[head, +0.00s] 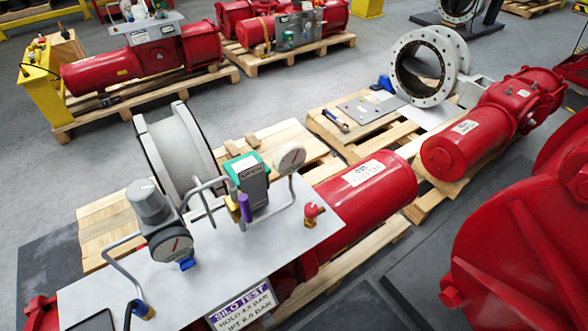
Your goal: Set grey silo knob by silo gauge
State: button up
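The grey knob (147,203) is a ribbed upright cylinder at the left of a light grey panel (245,240). A second round gauge (290,157) with a red needle stands on a tube at the panel's back right. Which one is the silo gauge is not labelled, and their numbers are too small to read. A sign (243,305) at the panel's front edge reads "SILO TEST, HOLD 4.5 BAR, LIFT 6.0 BAR". My gripper is not in view.
A green box (247,175) marked OPEN and a small red knob (313,211) stand on the panel. A red cylinder (365,190) lies behind its right end. A large red housing (525,245) fills the lower right. Grey floor (300,90) is open behind.

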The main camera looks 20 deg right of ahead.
aim_at(146, 200)
jog(key=u, duration=0.8)
